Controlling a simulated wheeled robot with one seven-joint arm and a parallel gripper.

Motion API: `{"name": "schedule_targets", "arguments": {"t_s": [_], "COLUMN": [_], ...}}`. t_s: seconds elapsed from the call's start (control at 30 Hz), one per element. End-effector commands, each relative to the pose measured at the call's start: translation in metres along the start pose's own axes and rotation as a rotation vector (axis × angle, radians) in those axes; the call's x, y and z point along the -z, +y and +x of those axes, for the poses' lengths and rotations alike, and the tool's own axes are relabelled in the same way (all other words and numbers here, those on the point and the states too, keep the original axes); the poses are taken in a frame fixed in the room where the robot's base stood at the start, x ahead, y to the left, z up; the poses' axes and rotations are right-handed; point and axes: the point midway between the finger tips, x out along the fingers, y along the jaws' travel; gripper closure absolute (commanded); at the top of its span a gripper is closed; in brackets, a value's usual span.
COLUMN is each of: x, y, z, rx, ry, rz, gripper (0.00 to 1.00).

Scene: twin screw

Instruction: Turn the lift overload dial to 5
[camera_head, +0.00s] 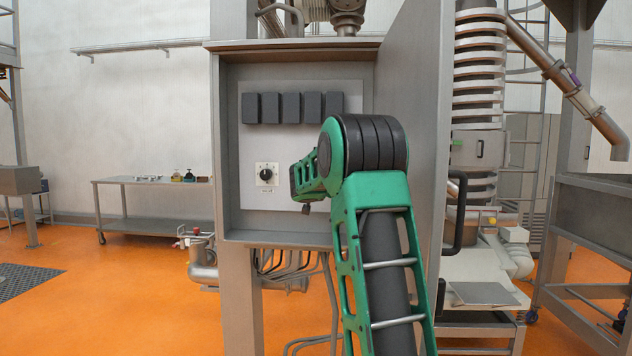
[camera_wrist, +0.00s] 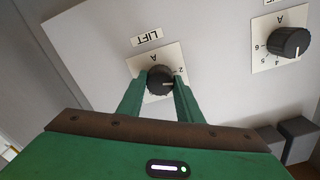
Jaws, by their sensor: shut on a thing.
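The lift overload dial (camera_wrist: 159,76) is a black round knob on a pale square scale plate, beside a label reading LIFT. The wrist view shows it upside down. My gripper (camera_wrist: 160,83) has its green fingers on either side of the knob, shut on it. A pale pointer mark shows on the knob, towards the right of the picture, near a "2". The fingers hide much of the scale. In the head view my green arm hides this dial and the fingertips.
A second black dial (camera_wrist: 290,42), with 4, 5 and 6 visible, sits beside it; it also shows in the head view (camera_head: 265,174). A row of black blocks (camera_head: 291,108) is above. The open grey cabinet (camera_head: 228,150) has side walls, and its door (camera_head: 416,130) stands at the right.

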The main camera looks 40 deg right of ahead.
Motion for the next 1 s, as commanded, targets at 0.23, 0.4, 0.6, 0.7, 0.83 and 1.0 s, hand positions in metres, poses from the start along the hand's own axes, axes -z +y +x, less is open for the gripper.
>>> {"name": "schedule_targets", "arguments": {"t_s": [0.23, 0.4, 0.6, 0.7, 0.83, 1.0], "x": [-0.0005, -0.0007, -0.0011, -0.0013, -0.0018, -0.0025], "y": [-0.0019, -0.0013, -0.0007, -0.0004, -0.0001, 0.0006], "z": [-0.0006, -0.0006, -0.0006, -0.0006, -0.0006, -0.0006], "rx": [0.004, 0.004, 0.003, 0.003, 0.002, 0.001], "ry": [-0.001, -0.001, -0.002, -0.002, -0.003, -0.003], "rz": [0.235, 0.396, 0.586, 0.681, 0.805, 0.965], "gripper": [0.90, 0.90, 0.90, 0.90, 0.90, 0.90]}}
